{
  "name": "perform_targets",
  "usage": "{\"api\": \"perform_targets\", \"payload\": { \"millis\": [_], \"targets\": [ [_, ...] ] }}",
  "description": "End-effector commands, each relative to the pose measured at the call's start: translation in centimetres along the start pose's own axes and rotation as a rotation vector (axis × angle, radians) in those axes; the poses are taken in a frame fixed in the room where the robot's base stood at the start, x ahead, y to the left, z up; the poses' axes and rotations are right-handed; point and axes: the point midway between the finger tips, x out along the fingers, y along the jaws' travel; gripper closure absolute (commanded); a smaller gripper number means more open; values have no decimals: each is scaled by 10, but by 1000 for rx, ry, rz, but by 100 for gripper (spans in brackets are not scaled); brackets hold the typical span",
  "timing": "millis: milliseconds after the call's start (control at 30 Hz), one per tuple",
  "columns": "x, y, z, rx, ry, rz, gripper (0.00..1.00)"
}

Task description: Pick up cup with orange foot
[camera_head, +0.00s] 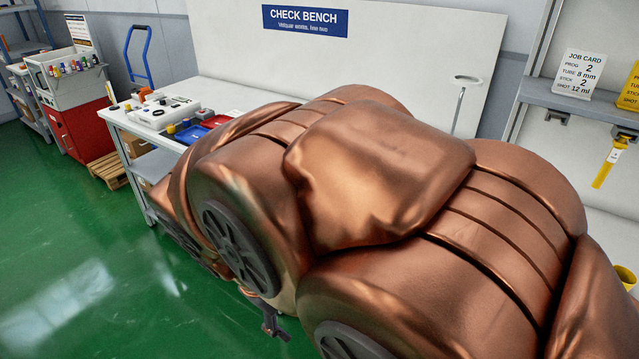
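No cup with an orange foot can be made out in the head view. My large copper-coloured arm fills the middle and right of the picture and hides much of the check bench and whatever lies behind it. A small dark part that looks like my gripper (272,322) shows below the arm, over the green floor. It is mostly hidden, and I cannot tell whether its fingers are apart.
The check bench (128,124) carries a white device (150,114), a blue tray (191,134) and a red tray (215,122). A red cabinet (80,124) and a pallet (108,170) stand left. A yellow container (626,277) is cut off at right. Green floor (70,240) is clear.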

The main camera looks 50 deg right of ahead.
Motion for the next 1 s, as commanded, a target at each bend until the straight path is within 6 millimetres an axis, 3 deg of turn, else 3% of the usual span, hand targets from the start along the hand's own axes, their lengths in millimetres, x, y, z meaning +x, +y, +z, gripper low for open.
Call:
{"api": "perform_targets", "payload": {
  "millis": [33,167,300,500,633,767,867,1000],
  "targets": [
    [22,30,-7,22,-24,100,26],
    [39,114,-16,31,-82,372,26],
    [38,193,-26,-20,-155,648,26],
    [25,276,-58,-202,-283,988,26],
    [21,311,-92,-382,-373,1164,26],
    [32,332,-138,-610,-458,1291,26],
    [53,340,-175,-808,-520,1353,26],
    [96,342,-221,-1077,-586,1383,26]
  ]
}}
